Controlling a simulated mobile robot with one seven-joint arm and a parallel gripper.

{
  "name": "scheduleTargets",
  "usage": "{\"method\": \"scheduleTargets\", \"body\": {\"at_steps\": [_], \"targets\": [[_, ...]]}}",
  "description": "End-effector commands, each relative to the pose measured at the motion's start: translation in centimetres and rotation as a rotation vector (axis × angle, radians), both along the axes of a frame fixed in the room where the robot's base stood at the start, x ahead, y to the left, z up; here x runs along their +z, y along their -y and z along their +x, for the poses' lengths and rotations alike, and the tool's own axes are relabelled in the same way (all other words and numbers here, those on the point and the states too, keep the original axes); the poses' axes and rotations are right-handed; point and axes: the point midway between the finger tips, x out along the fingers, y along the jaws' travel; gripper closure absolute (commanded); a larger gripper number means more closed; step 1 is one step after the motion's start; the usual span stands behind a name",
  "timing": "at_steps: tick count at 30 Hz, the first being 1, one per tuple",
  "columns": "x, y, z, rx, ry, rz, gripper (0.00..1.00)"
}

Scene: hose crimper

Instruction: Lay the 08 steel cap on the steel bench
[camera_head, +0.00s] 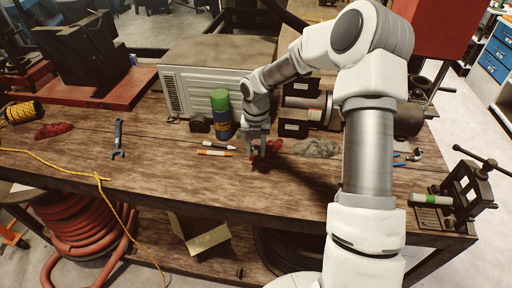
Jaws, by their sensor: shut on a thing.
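My gripper (257,153) points down, low over the middle of the workbench (170,165). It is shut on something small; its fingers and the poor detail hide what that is. I cannot make out the 08 steel cap for certain. The bench top looks like brown wooden planks; no bare steel top is clear to me. A red crumpled thing (272,147) is right beside the fingers, and I cannot tell whether they touch it.
A green-topped blue can (221,115), markers (215,152), a grey rag (317,149) and dark bins (293,128) are close to my gripper. A wrench (118,139) lies left. A vise (462,197) stands at the right end. The front middle is clear.

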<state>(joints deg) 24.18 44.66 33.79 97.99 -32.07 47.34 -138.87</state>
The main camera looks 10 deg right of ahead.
Motion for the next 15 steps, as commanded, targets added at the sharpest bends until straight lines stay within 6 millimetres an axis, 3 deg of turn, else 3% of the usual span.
{"method": "scheduleTargets", "body": {"at_steps": [10,15], "targets": [[0.5,0.0,0.0,-0.001,-0.001,0.0,1.0],[-1.4,0.0,-0.1,-0.002,-0.001,0.0,1.0]]}}
